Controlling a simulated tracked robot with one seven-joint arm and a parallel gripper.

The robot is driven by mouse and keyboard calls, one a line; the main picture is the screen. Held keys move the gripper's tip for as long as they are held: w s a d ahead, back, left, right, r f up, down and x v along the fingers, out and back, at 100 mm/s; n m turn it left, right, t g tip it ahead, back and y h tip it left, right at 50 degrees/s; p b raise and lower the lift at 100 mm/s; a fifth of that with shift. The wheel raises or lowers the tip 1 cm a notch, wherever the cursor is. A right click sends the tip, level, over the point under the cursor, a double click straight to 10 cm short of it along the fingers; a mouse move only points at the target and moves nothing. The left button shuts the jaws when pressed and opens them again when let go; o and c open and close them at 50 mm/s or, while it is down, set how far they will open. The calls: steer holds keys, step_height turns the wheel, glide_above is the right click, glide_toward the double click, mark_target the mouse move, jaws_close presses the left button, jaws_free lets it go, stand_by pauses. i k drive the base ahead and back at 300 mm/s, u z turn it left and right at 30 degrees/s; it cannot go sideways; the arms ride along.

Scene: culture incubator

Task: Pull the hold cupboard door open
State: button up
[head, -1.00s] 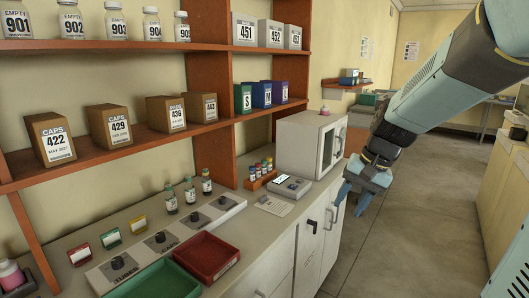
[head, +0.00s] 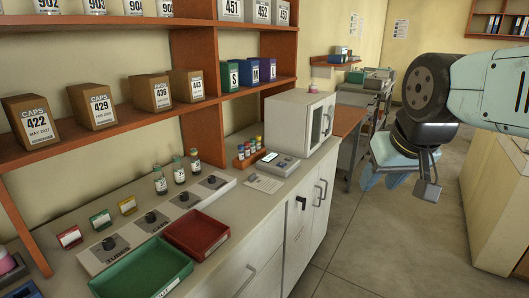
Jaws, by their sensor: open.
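White cupboard doors stand shut under the counter. One door (head: 296,233) has a black handle (head: 301,203) near its top. The door to its right (head: 321,215) has a grey bar handle (head: 319,193). Small markings show on the front, but I cannot read which door is the hold cupboard. My wrist partly hides the fingers.
A white cabinet with a glazed door (head: 301,120) stands on the counter (head: 240,205). Red (head: 198,232) and green (head: 142,271) trays lie nearer. A pale cabinet (head: 505,205) bounds the aisle at right. The floor (head: 385,240) between is clear.

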mark_target(298, 226)
steer(key=z, duration=0.5)
steer(key=i, duration=1.15)
steer(key=u, duration=0.4)
